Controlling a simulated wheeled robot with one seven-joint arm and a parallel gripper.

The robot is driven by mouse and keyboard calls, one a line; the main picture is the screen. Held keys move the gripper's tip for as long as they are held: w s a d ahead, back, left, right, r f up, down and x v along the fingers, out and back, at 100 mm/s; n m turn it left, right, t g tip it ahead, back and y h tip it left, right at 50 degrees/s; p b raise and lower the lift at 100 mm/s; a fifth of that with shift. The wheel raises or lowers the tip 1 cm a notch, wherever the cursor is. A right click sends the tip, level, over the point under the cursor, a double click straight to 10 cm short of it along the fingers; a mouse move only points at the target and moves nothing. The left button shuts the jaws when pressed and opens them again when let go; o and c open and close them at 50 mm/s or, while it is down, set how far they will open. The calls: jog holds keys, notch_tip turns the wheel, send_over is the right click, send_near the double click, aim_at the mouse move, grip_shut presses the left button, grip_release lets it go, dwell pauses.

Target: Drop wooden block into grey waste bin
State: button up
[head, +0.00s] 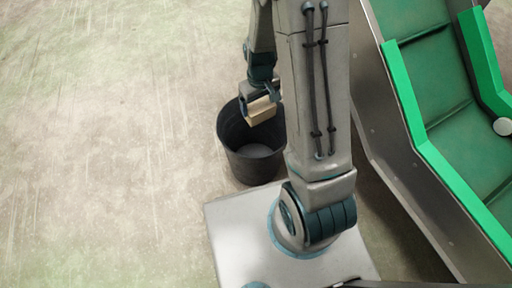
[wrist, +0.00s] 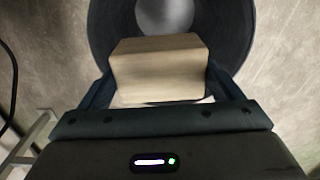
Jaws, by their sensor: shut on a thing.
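The wooden block (head: 261,111) is light tan and held in my gripper (head: 259,98), above the bin's opening in the head view. In the wrist view the block (wrist: 158,68) sits between the two fingers of my gripper (wrist: 160,85), which is shut on it. The grey waste bin (head: 253,165) is dark, round and open at the top, standing on the floor. In the wrist view the bin (wrist: 235,35) lies beyond the block, its inside partly hidden by the block. The bin looks empty where its bottom shows.
A conveyor with a green belt and bright green edges (head: 430,165) stands at the right, with a small white round thing (head: 502,127) on it. The concrete floor (head: 100,140) to the left is clear.

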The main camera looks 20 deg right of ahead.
jog(key=shift+f, duration=0.35)
jog(key=o, duration=0.9)
jog(key=shift+r, duration=0.15)
notch_tip(320, 180, up, 14)
jog(key=p, duration=0.5)
jog(key=shift+f+p, duration=0.2)
jog(key=shift+p, duration=0.2)
jog(key=s+r+m+t+p, duration=0.1)
jog(key=s+r+p, duration=0.3)
jog(key=r+p, duration=0.5)
jog(key=s+r+m+t+p, duration=0.1)
jog(key=s+r+p, duration=0.4)
jog(key=r, duration=1.5)
jog(key=s+r+m+p, duration=0.1)
jog(key=s+r+p, duration=0.3)
jog(key=r+p, duration=1)
jog(key=shift+s+r+t+p, duration=0.15)
jog(key=shift+s+t+p, duration=0.25)
jog(key=shift+p, duration=0.25)
